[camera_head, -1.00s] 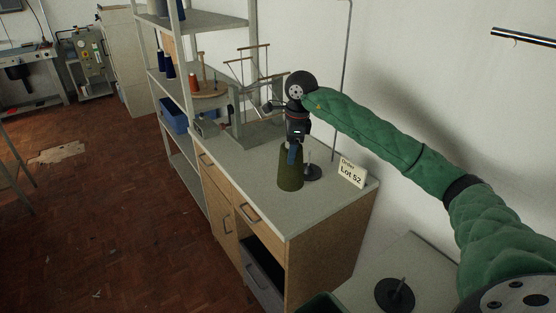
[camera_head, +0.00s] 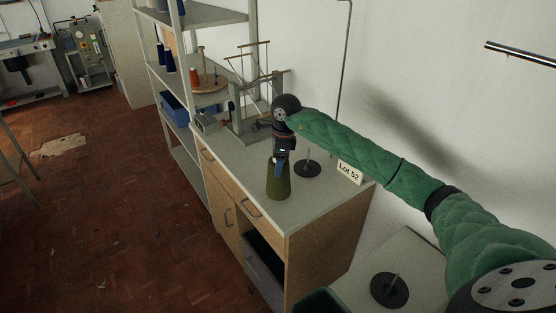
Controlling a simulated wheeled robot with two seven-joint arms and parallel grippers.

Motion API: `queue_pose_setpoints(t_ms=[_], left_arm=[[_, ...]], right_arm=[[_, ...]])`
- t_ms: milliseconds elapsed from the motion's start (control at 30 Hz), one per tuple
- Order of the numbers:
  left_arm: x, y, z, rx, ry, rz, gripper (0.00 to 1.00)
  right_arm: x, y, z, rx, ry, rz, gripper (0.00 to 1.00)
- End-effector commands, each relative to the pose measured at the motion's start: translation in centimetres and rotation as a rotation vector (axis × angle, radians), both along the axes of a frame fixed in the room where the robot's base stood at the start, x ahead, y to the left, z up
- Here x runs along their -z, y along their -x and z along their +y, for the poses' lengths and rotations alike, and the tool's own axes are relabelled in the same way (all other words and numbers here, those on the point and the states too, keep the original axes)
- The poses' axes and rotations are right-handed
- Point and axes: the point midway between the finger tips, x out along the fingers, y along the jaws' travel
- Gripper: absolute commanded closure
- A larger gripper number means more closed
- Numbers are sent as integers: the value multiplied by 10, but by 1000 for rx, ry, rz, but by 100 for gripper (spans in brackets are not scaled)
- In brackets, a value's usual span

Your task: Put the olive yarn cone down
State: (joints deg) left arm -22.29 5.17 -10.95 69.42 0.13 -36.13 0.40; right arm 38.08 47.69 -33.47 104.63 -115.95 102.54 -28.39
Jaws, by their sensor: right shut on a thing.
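The olive yarn cone (camera_head: 278,183) is upright at the left front part of the grey worktop (camera_head: 300,212). My right gripper (camera_head: 279,166) points down and is shut on the cone's upper part. I cannot tell whether the cone's base touches the worktop. A black round stand with a thin upright pin (camera_head: 307,169) is on the worktop, to the right of the cone and apart from it. My left gripper is not in view.
The card reading "Lot 52" (camera_head: 350,172) stands at the worktop's right side. A yarn winder (camera_head: 240,122) is at the back. A second black pin stand (camera_head: 390,290) is on the lower right surface. Shelves with yarn cones (camera_head: 194,76) stand at left. A drawer below is open.

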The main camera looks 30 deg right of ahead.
Motion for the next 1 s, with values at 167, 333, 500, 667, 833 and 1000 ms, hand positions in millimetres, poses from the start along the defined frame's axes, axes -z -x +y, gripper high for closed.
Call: queue_pose_setpoints(t_ms=[167,333,500,667,833,1000], left_arm=[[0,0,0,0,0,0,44],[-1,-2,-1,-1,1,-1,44],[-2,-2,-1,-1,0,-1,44],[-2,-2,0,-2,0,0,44],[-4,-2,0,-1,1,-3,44],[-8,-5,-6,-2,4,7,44]], right_arm=[[0,0,0,0,0,-1,80],[2,0,0,0,0,-1,80],[1,0,0,0,0,0,16],[1,0,0,0,1,0,16],[-1,0,0,0,0,0,16],[-10,0,-2,-1,2,-2,16]])
